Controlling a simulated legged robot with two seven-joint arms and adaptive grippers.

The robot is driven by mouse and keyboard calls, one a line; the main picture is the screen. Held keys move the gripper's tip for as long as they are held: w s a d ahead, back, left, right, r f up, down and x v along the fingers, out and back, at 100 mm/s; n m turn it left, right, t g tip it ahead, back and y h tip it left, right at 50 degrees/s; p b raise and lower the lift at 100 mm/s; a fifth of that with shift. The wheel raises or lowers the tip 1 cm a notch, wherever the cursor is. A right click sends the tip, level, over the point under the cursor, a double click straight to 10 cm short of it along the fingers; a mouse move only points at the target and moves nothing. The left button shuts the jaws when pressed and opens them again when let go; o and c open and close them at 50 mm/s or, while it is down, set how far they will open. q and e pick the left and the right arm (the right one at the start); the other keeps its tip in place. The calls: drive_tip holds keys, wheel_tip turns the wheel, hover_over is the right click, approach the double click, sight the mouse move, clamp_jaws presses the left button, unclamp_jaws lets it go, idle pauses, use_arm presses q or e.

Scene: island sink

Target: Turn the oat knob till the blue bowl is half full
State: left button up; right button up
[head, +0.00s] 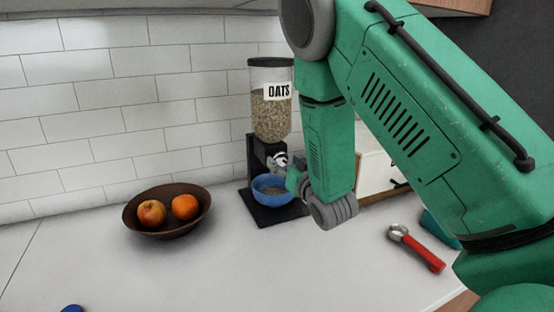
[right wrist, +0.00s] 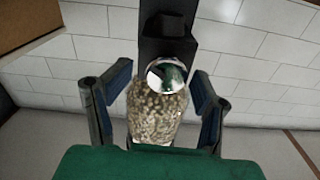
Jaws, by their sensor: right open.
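The clear oat dispenser (head: 271,112), labelled OATS and partly filled, stands against the tiled wall. Its shiny round knob (head: 279,160) is on the front of the black stand. My right gripper (head: 294,178) is at the knob, mostly hidden by my wrist. In the right wrist view my right gripper (right wrist: 157,97) is open, its fingers on either side of the knob (right wrist: 166,76), with the oat container (right wrist: 157,112) beyond. My left gripper does not show.
A red-handled scoop (head: 424,253) lies at the right. The front middle counter (head: 270,275) is clear. A blue thing (head: 72,308) is cut off at the bottom edge.

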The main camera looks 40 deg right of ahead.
drive_tip(key=shift+d+f, duration=0.3)
drive_tip(key=shift+d, duration=0.35)
drive_tip(key=shift+a+r, duration=0.1)
drive_tip(key=shift+a, duration=0.15)
drive_tip(key=c, duration=0.3)
drive_tip(key=shift+w+a+r, duration=0.1)
drive_tip(key=shift+a+r, duration=0.05)
drive_tip(key=shift+a, duration=0.35)
drive_tip(key=shift+w+a+r, duration=0.1)
drive_tip(key=shift+a, duration=0.4)
drive_tip(key=c, duration=0.8)
drive_tip(key=shift+a, duration=0.15)
drive_tip(key=shift+c, duration=0.2)
drive_tip(key=shift+s+d, duration=0.15)
drive_tip(key=shift+d, duration=0.45)
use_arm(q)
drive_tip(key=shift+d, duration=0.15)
use_arm(e)
drive_tip(key=shift+a, duration=0.2)
